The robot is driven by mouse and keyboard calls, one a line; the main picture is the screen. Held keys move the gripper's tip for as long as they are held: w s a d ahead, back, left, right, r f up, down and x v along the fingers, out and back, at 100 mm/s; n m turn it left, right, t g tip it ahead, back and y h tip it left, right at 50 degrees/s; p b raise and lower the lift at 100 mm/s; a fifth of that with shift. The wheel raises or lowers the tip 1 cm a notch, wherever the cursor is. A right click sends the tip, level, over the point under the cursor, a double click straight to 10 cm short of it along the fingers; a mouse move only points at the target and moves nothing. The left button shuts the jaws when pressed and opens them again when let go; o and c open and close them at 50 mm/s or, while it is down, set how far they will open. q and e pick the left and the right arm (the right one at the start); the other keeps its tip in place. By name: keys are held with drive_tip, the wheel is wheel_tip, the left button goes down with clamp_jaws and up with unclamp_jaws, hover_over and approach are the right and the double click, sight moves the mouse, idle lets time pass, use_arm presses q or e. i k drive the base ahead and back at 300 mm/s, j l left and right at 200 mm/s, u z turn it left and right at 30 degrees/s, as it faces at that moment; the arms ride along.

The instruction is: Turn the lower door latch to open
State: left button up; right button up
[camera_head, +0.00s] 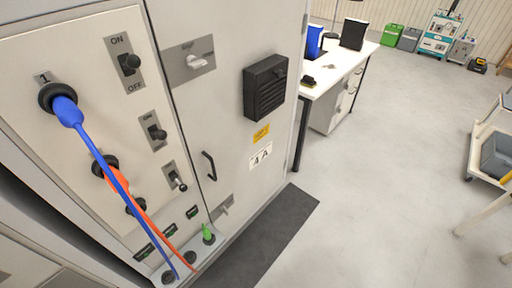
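A grey cabinet door (232,140) fills the middle left of the head view and looks closed. The lower door latch (226,206) is a small light knob on a grey plate near the door's bottom. The upper latch (198,62) is a white knob on a grey plate near the top. A black door handle (209,166) is between them, toward the left edge. The exact angle of the lower latch is hard to tell at this size. Neither of my grippers is in view.
Left of the door, a panel (85,40) carries switches, a blue cable (105,165) and an orange cable (140,208). A dark mat (265,240) lies before the cabinet. A white desk (335,68) stands behind, a cart (490,150) at right. The floor between is clear.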

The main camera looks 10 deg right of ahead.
sight(223, 210)
drive_tip(key=i+l, duration=0.1)
drive_tip(key=l, duration=0.5)
drive_tip(key=i+l+u, duration=0.1)
drive_tip(key=l, duration=0.55)
drive_tip(key=i+l, duration=0.15)
drive_tip(key=l, duration=0.45)
